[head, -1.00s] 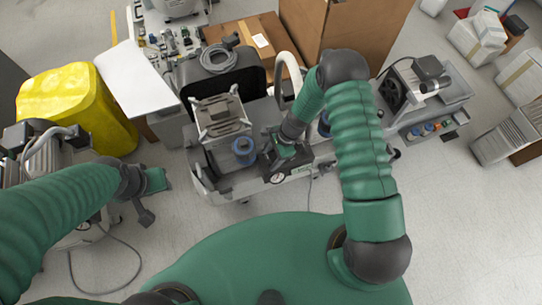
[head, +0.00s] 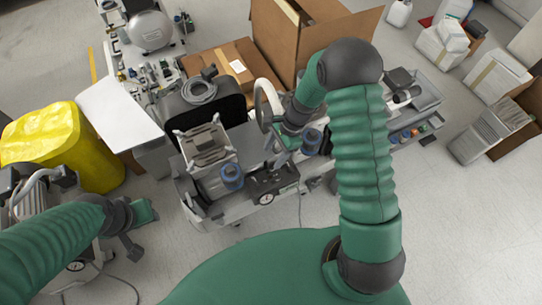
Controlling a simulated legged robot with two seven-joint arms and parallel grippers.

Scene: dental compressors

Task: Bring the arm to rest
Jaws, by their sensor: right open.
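My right arm reaches forward and bends down at the elbow. My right gripper (head: 277,158) is open, just above the compressor cart (head: 215,212), beside the dark panel with a round pressure gauge (head: 267,198). I see nothing between its fingers, and I cannot tell whether it touches the cart. A blue-topped part (head: 232,176) and a grey metal frame (head: 207,146) are to its left, and another blue-topped part (head: 312,139) is close to its right. My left gripper (head: 137,232) hangs at the lower left over bare floor. Its fingers are too unclear to read.
A yellow bag-like container (head: 62,145) stands at the left. A dark case with a coiled hose (head: 200,92) and cardboard boxes (head: 318,40) are behind the cart. More boxes (head: 490,78) lie at the right. The floor at the lower right is clear.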

